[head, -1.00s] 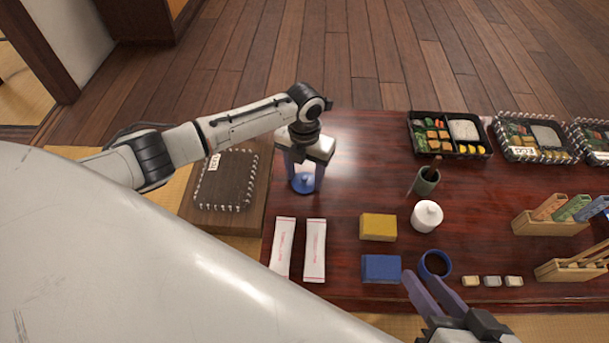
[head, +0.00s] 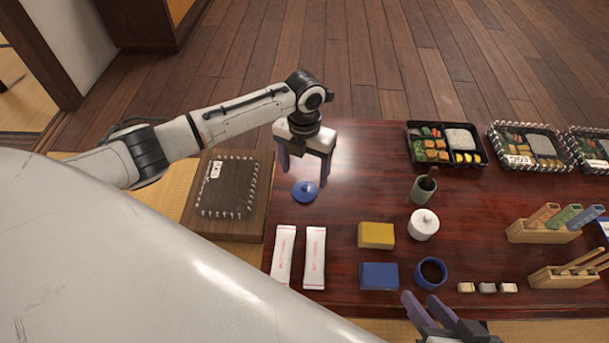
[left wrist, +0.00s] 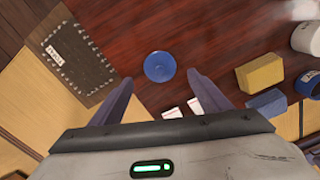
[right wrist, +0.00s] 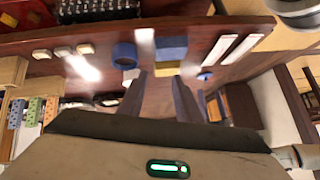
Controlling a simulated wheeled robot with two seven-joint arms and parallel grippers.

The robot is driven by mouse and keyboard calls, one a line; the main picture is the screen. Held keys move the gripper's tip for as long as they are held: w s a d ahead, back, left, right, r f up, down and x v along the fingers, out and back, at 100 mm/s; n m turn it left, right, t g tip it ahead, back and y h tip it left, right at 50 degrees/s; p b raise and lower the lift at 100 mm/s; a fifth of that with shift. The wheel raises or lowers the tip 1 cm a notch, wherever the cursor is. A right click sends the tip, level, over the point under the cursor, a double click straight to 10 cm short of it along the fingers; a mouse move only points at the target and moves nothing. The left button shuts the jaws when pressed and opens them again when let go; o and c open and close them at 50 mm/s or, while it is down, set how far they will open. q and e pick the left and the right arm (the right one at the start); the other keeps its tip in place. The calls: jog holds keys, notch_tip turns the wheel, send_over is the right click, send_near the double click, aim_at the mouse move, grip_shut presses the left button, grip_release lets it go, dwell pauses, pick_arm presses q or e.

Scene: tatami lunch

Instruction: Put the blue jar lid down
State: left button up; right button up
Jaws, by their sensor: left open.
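The blue jar lid (head: 304,191) lies on the dark red table, knob up, above the two white paper packets. It also shows in the left wrist view (left wrist: 159,66), just beyond the fingertips. My left gripper (head: 304,172) is open and empty above the lid, apart from it. The open blue jar (head: 430,274) with dark contents stands near the table's front edge. My right gripper (head: 421,308) is open and empty at the front edge, close to the blue jar.
White packets (head: 315,258), a yellow box (head: 376,235) and a blue box (head: 379,276) lie in front. A white lidded jar (head: 424,224) and a green cup (head: 423,189) stand right. A dark board (head: 224,212) lies left.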

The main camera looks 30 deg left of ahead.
aim_at(305, 186)
pick_arm(q)
notch_tip(305, 186, up, 6)
jog(key=p, duration=0.2)
jog(key=s+d+f+n+t+h, duration=0.2)
jog(key=s+d+n+h, duration=0.1)
jog(key=s+d+n, duration=0.5)
jog(key=s+d+f+n+t+h, duration=0.15)
jog(key=s+d+n, duration=0.35)
jog(key=d, duration=0.5)
jog(key=s+a+n+t, duration=0.2)
jog(key=s+n, duration=0.1)
jog(key=n, duration=0.6)
jog(key=s+a+r+n+t, duration=0.1)
jog(key=s+a+n, duration=0.1)
jog(key=n, duration=0.8)
jog(key=shift+s+r+t, duration=0.25)
jog(key=shift+s+t, duration=0.1)
jog(key=shift+s, duration=0.15)
pick_arm(e)
jog(key=shift+s+d+f+h, duration=0.15)
jog(key=shift+d+h, duration=0.05)
jog(key=shift+d, duration=0.15)
jog(key=shift+s+d+f+h, duration=0.1)
jog(key=shift+s+d+h, duration=0.1)
jog(key=shift+d, duration=0.15)
jog(key=shift+r, duration=0.1)
